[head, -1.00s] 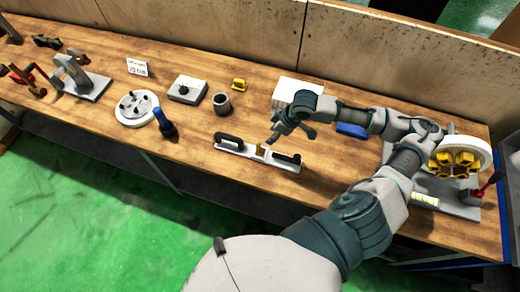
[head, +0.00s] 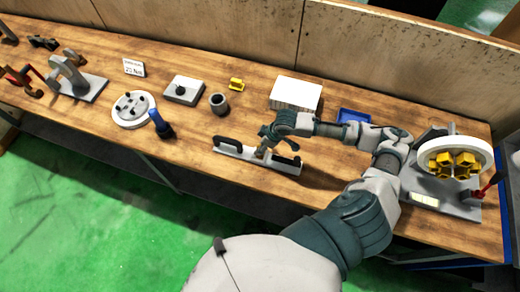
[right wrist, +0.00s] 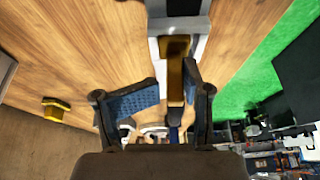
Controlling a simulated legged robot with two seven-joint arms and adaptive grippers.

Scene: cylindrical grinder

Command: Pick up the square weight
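A yellow-brown block (right wrist: 176,62) sits on a long grey bar with two black handles (head: 231,151). It is the square-edged piece nearest my right gripper; whether it is the square weight I cannot tell for sure. My right gripper (head: 265,146) is over the middle of the bar, with its fingers pointing down. In the right wrist view the gripper (right wrist: 165,88) is open, the block showing between its spread fingers, nearer the right one. Contact is unclear. In the head view the hand mostly hides the block. My left gripper is not in view.
A white block (head: 296,94) and a blue tray (head: 353,116) lie behind my right arm. A wheel fixture (head: 455,156) stands right.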

